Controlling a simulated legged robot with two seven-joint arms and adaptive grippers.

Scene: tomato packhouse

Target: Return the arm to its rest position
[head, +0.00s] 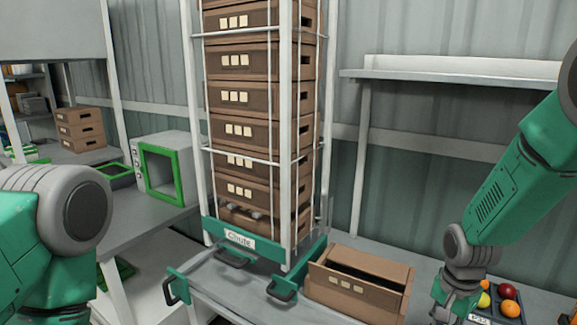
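My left arm (45,245) comes in from the left, with its rounded grey joint in front of the bench. Its lower part runs out of the bottom edge, and its gripper is out of the picture. My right arm (505,190) reaches down from the upper right to a grey wrist joint (462,262) beside the open brown crate (345,290). A green link below the wrist runs to the bottom edge. I cannot see the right gripper's fingers or anything held in them.
A tall white-framed chute (240,238) holds several stacked brown crates (248,130). Black-handled green parts stick out at its base. A tray of red, orange and yellow fruit (508,308) sits just right of my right wrist. A green-framed box (165,170) stands left; a shelf (455,75) hangs behind.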

